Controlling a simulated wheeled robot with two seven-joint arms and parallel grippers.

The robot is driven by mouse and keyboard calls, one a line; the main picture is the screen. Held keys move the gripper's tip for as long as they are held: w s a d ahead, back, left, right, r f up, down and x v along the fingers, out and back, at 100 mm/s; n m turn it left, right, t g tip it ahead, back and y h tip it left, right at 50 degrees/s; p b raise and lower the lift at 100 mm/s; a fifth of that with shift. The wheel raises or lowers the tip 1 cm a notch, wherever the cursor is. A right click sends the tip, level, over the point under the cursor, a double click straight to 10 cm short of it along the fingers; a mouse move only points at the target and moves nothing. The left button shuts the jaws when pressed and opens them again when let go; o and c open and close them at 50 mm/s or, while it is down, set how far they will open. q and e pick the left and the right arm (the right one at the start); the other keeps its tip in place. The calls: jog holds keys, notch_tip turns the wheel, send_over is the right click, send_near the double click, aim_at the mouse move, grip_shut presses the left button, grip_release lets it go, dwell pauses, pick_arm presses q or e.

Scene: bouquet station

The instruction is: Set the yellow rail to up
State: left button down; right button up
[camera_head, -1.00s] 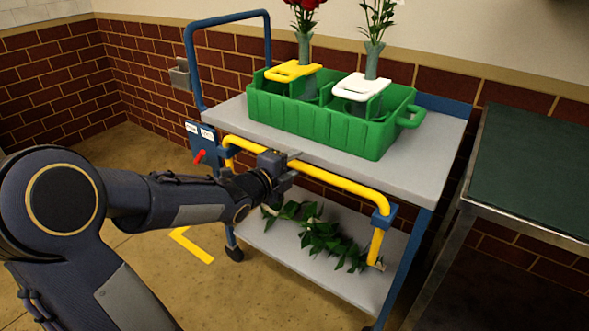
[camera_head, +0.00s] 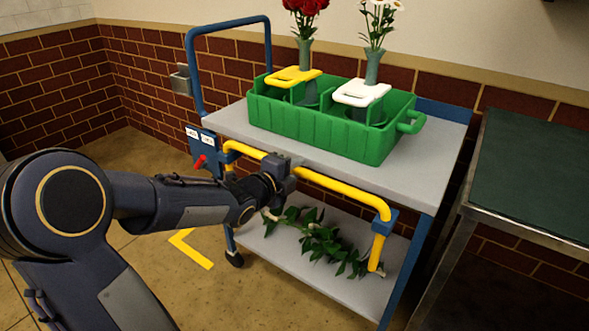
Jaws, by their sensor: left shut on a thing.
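The yellow rail (camera_head: 340,188) runs along the front edge of the cart, just below its top. It bends down at the right end, beside a blue bracket (camera_head: 384,222), and its lower part hangs below the top level. My left gripper (camera_head: 284,170) is shut on the yellow rail, left of the middle of its long bar. The gripper hides that stretch of rail and its own fingertips. A red lever (camera_head: 200,162) sits by a blue plate with two small white labels (camera_head: 200,134) at the cart's left end. My right gripper is not in view.
A green crate (camera_head: 330,135) with yellow and white handled holders and flower vases stands on the cart top (camera_head: 420,165). Leafy greenery (camera_head: 320,240) lies on the lower shelf. A dark green table (camera_head: 535,180) stands at right. The floor at left front has yellow tape.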

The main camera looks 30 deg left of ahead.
pick_arm(q)
notch_tip(320, 180, up, 14)
jog(key=p, duration=0.8)
jog(key=c, duration=1.4)
grip_release()
jog(key=shift+o, duration=0.4)
jog(key=shift+f, duration=0.15)
jog(key=p+v, duration=0.3)
jog(key=v, duration=0.4)
jog(key=shift+s, duration=0.4)
